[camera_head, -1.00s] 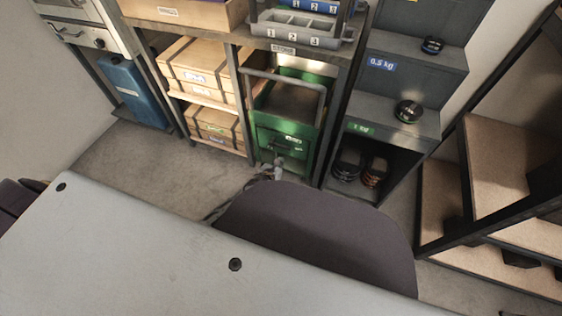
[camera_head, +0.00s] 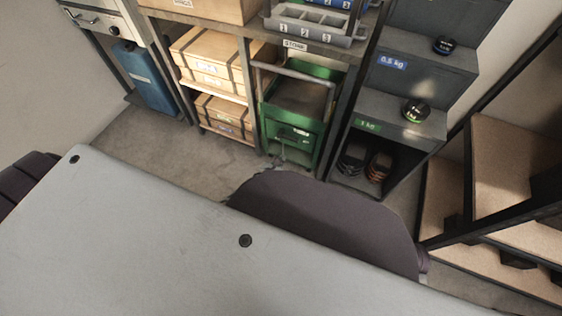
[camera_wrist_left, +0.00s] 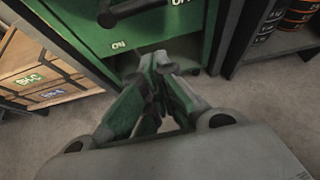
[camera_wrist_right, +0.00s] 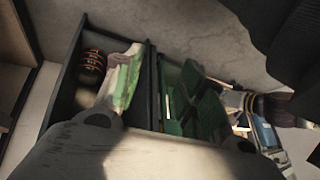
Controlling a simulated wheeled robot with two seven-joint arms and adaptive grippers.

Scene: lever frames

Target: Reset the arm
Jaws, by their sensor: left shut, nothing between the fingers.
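A green cabinet (camera_head: 287,138) with a dark lever handle (camera_head: 300,132) stands under the shelf in the head view. In the left wrist view the black handle (camera_wrist_left: 135,8) is at the top edge, with an "ON" label (camera_wrist_left: 118,45) below it. My left gripper (camera_wrist_left: 162,66) is shut and empty, in front of the cabinet's lower part and below the handle, apart from it in the picture. Only a small grey bit of it shows in the head view. My right gripper (camera_wrist_right: 165,85) has its fingers apart with nothing visible between them. My grey body covers the lower head view.
Wooden crates (camera_head: 212,62) stand left of the cabinet, and a blue canister (camera_head: 147,78) is farther left. Right are grey stepped blocks (camera_head: 415,75) with dark weights (camera_head: 416,110). A wood-topped rack (camera_head: 515,165) is at far right. Open floor (camera_head: 165,150) lies in front.

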